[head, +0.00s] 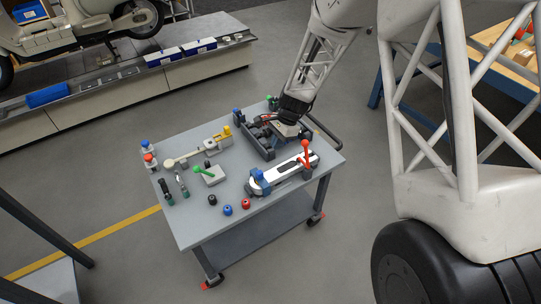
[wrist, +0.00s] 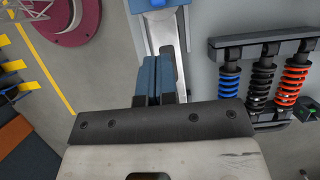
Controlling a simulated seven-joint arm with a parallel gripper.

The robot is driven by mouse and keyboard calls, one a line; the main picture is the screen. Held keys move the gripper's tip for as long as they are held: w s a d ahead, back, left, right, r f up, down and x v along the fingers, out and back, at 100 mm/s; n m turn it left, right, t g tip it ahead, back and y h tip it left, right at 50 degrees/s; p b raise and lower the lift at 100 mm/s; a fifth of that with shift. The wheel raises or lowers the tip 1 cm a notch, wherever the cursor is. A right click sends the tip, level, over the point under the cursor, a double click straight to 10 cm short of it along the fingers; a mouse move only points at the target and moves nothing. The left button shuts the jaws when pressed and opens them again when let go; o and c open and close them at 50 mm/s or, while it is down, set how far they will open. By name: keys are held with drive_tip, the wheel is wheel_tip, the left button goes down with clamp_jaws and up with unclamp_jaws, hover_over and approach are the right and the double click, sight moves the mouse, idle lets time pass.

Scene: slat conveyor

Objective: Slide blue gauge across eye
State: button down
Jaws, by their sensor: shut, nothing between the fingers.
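In the head view, a long white part with a dark slot (head: 285,172) lies near the right front of the cart top. A blue piece (head: 259,176), perhaps the blue gauge, is at its left end; an upright red piece (head: 306,152) is at its right end. I cannot make out the eye clearly. My gripper (head: 300,135) is over the cart's right side, behind the white part, its tips hard to see. In the wrist view, the fingers (wrist: 158,78) are together and empty, above a pale metal part (wrist: 165,32). Some blue (wrist: 172,4) shows at the top edge.
The wrist view shows blue, black and orange coil springs (wrist: 263,78) in a dark rack.

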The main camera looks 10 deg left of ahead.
drive_tip(key=shift+w+d+f, duration=0.15)
drive_tip(key=shift+w+d, duration=1)
drive_tip(key=shift+d, duration=0.25)
approach(263, 177)
drive_tip(key=f, duration=0.1)
drive_tip(key=w+d+f, duration=0.1)
drive_tip(key=f, duration=0.1)
drive_tip(key=w+f, duration=0.1)
drive_tip(key=f, duration=0.1)
drive_tip(key=shift+w+d+f, duration=0.1)
drive_tip(key=shift+w+d, duration=0.15)
drive_tip(key=shift+d, duration=0.05)
drive_tip(key=shift+s+a+f, duration=0.1)
drive_tip(key=shift+s+a, duration=1.35)
drive_tip(key=shift+a, duration=0.1)
